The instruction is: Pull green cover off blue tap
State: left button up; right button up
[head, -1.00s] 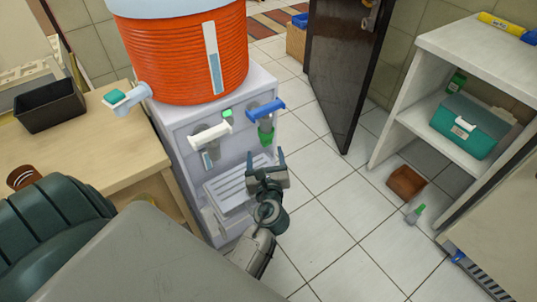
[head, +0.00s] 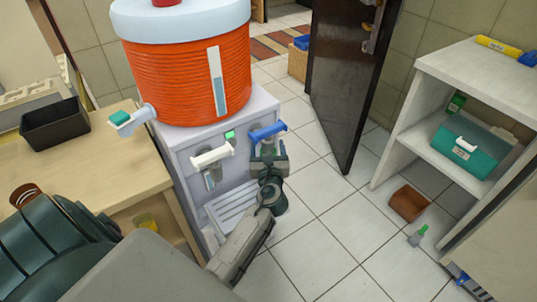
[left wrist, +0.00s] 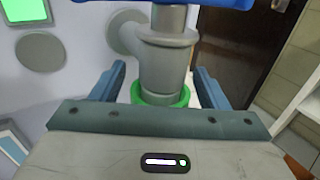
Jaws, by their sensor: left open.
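The blue tap (head: 267,131) is on the front of the white dispenser, on its right side; its blue handle also shows at the top of the left wrist view (left wrist: 215,3). The green cover (left wrist: 161,96) is a ring around the lower end of the tap's grey spout (left wrist: 165,55). In the head view my gripper largely hides it. My left gripper (head: 268,155) is open, and in the left wrist view its two fingers (left wrist: 160,85) stand on either side of the spout and cover. I cannot tell whether they touch the cover. My right gripper is not in view.
An orange water cooler (head: 185,80) stands on the white dispenser (head: 190,140), which has a white tap (head: 212,156) beside the blue one. A wooden table (head: 110,165) is at left, a dark door (head: 340,80) behind. Shelves at right hold a teal box (head: 465,150). Tiled floor between is mostly clear.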

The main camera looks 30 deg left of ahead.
pick_arm(q)
jog(key=c, duration=1)
jog(key=shift+c, duration=0.2)
jog(key=shift+f, duration=0.1)
jog(key=shift+f+b, duration=1.4)
jog(key=shift+f, duration=0.6)
